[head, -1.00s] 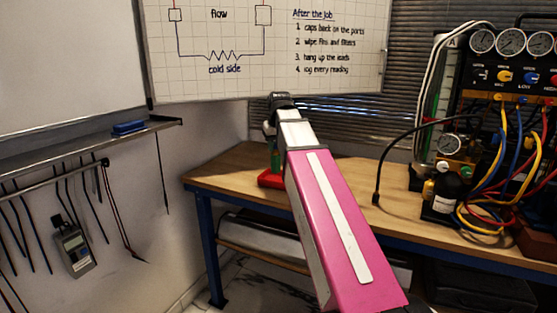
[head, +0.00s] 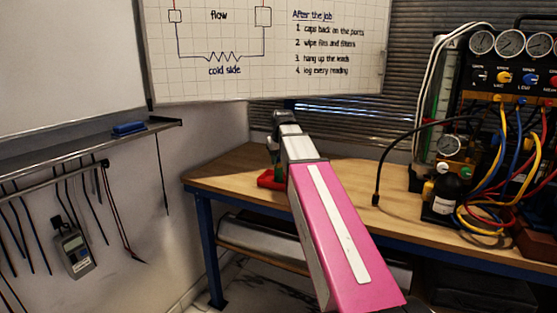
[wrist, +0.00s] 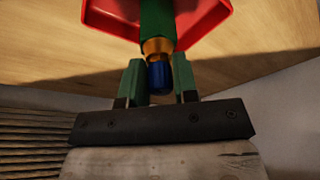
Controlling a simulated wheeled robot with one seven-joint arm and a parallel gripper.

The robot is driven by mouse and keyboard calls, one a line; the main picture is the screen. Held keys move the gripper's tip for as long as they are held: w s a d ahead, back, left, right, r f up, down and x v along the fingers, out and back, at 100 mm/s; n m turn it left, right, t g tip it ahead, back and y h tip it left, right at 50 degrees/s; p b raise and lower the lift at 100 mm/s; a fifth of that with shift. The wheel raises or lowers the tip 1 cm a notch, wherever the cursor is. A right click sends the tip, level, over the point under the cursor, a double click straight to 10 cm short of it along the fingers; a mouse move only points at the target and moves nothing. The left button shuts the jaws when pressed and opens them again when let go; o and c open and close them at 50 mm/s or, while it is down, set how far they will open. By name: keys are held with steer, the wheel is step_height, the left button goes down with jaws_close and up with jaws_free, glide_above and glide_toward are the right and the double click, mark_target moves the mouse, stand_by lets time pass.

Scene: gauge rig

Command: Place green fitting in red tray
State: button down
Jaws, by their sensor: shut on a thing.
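The green fitting (wrist: 157,22) shows in the wrist view, with a brass collar and a blue end. My gripper (wrist: 159,78) is shut on the fitting near its blue end, one green finger on each side. The red tray (wrist: 213,14) lies behind the fitting at the top of the wrist view, and the fitting's far end is cut off. In the head view, my gripper (head: 271,146) is over the tray (head: 268,180) on the bench. I cannot tell whether the fitting touches the tray floor.
The tray stands near the left end of the wooden bench (head: 237,168). Bare bench top lies right of my arm. Farther right are a black hose (head: 378,170), a dark bottle (head: 442,195) and a gauge panel (head: 510,60) with coloured hoses. A whiteboard hangs behind.

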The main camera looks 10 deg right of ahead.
steer(key=c, duration=0.9)
jaws_free()
steer(key=shift+f, duration=0.1)
steer(key=v, duration=1.2)
